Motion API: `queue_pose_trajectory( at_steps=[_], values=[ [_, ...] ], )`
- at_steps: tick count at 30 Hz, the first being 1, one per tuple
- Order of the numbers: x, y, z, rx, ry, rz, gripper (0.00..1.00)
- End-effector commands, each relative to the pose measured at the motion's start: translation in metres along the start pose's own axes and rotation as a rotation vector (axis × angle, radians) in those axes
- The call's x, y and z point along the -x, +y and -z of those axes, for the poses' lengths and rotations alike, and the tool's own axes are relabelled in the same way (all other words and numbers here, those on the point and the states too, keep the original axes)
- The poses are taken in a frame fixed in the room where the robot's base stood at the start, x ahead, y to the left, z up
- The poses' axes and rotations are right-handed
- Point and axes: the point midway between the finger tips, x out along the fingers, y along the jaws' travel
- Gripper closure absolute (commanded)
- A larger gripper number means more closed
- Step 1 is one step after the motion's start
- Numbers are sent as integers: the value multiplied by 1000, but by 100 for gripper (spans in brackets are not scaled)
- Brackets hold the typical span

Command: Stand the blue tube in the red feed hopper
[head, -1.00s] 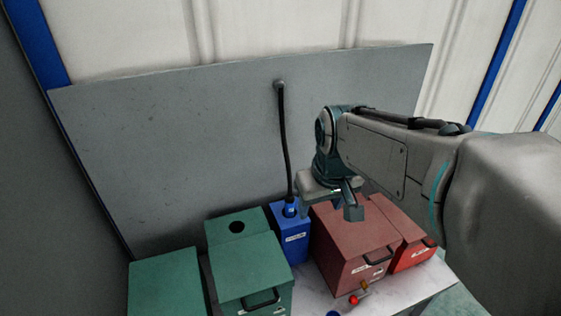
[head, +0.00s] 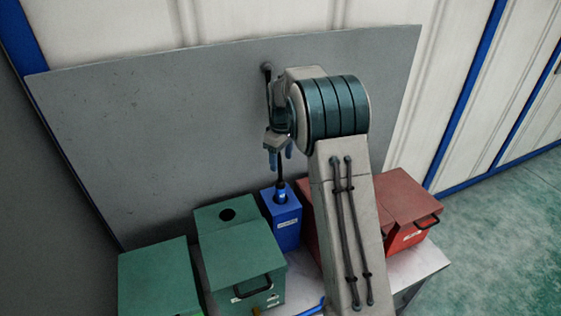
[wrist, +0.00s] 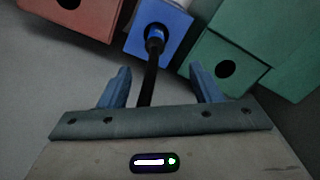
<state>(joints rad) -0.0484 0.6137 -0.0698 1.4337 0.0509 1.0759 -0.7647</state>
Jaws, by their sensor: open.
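A black hose with a blue end piece (head: 281,196), which I take as the blue tube, stands in the top opening of a blue box (head: 287,229). The wrist view also shows its blue end (wrist: 155,38) in the box. My gripper (head: 279,154) is open above the blue box. In the wrist view the black hose runs between my gripper's fingers (wrist: 158,74), with space on both sides. A red box (head: 405,195), partly hidden by my arm, stands right of the blue one. A red box top with a dark hole (wrist: 68,4) shows at the wrist view's upper left.
A green box (head: 240,260) with a round hole stands left of the blue box, and another green box (head: 155,275) is further left. A grey panel (head: 150,130) rises behind. A blue piece (head: 313,307) lies at the table's front, partly cut off.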

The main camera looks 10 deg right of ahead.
Motion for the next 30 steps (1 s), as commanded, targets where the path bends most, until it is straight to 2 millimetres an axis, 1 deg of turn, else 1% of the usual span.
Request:
queue_pose_trajectory(
  at_steps=[1,3,10,14,24,30],
  values=[
    [-10,4,5,15,-7,4,42],
    [-19,8,9,35,-12,7,42],
    [-34,12,13,56,-19,12,42],
    [-52,11,12,56,-21,13,42],
    [-118,10,11,55,-21,13,42],
    [-148,10,11,55,-20,12,42]
  ],
)
